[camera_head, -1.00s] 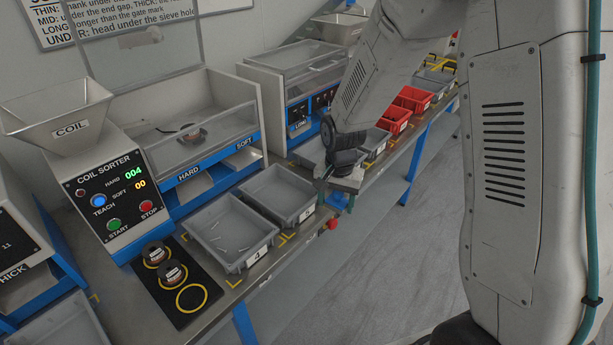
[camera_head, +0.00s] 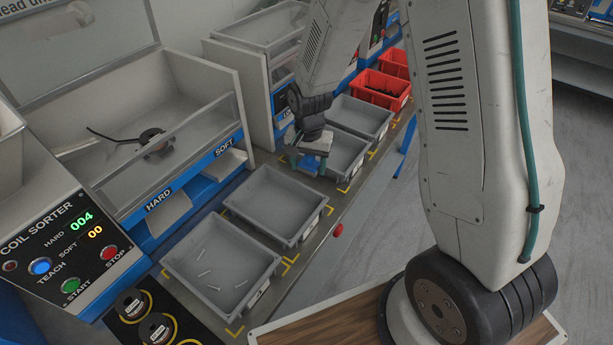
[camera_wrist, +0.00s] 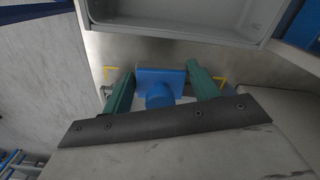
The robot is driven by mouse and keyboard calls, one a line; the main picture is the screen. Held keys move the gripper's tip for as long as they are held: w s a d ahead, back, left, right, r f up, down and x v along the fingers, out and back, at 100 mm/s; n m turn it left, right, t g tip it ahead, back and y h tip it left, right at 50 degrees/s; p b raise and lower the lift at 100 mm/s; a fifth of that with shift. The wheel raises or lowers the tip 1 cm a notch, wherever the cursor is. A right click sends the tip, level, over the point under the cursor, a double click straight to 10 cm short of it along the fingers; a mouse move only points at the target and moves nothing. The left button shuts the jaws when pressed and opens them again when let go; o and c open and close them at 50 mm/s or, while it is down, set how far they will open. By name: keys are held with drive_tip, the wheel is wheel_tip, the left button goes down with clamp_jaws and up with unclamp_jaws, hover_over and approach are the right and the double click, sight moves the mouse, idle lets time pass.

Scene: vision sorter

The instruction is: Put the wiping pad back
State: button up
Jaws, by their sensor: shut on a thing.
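The wiping pad (camera_wrist: 161,76) is a blue block with a round blue grip, seen between the green fingers in the wrist view. My gripper (camera_wrist: 162,88) is shut on the wiping pad and points down over a metal bench top. Yellow corner marks (camera_wrist: 221,79) lie on the bench on either side of the pad. In the head view my gripper (camera_head: 308,160) hangs at the bench, beside a grey bin (camera_head: 345,155). The pad is small there and partly hidden. I cannot tell whether it touches the bench.
An empty grey bin (camera_head: 274,239) and a grey bin with several small pins (camera_head: 181,287) stand nearer on the bench. The coil sorter (camera_head: 62,244) is at left. Red bins (camera_head: 365,103) stand farther along. A red knob (camera_head: 337,230) sits on the front edge.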

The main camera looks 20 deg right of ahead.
drive_tip(key=shift+d+f, duration=0.1)
drive_tip(key=shift+f, duration=3)
drive_tip(key=shift+s+f, duration=0.1)
drive_tip(key=o, duration=1.2)
drive_tip(key=shift+c, duration=0.2)
